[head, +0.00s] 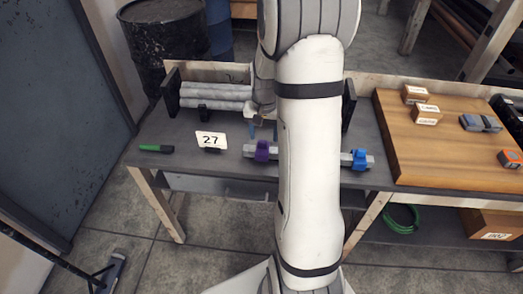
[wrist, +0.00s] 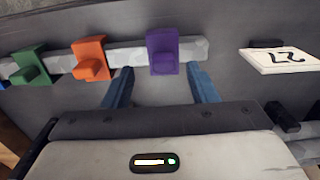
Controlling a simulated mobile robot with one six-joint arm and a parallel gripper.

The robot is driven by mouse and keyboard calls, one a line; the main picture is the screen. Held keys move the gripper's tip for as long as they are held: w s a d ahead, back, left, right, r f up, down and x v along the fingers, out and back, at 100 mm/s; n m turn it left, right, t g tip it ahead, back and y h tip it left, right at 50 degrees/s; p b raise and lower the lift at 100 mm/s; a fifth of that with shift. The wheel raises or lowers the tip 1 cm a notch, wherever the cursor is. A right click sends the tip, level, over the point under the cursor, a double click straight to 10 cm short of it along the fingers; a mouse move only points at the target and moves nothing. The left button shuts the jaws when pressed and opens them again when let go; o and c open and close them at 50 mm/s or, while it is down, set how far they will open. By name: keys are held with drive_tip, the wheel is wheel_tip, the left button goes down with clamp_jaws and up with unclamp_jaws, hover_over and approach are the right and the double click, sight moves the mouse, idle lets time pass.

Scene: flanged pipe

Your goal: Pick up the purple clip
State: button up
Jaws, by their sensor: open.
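The purple clip (head: 262,150) sits on a grey pipe (head: 348,161) near its left end in the head view. In the wrist view the purple clip (wrist: 162,52) is on the pipe (wrist: 126,55), just ahead of my gripper (wrist: 160,67). My gripper is open, with its two blue fingertips to either side of the clip and nothing held between them. I cannot tell whether the fingers touch the pipe. My arm hides the pipe's middle in the head view.
An orange clip (wrist: 91,58) and a green clip (wrist: 31,64) share the pipe, with a blue clip (head: 359,159) farther along. A "27" sign (head: 211,140) stands near the purple clip. A green-handled tool (head: 156,148) lies left. A wooden board (head: 440,155) holds small boxes.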

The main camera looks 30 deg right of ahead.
sight(262, 141)
drive_tip(key=f, duration=0.2)
drive_tip(key=w+f, duration=0.1)
drive_tip(key=f, duration=0.1)
drive_tip(key=shift+f, duration=0.2)
drive_tip(key=c, duration=1.1)
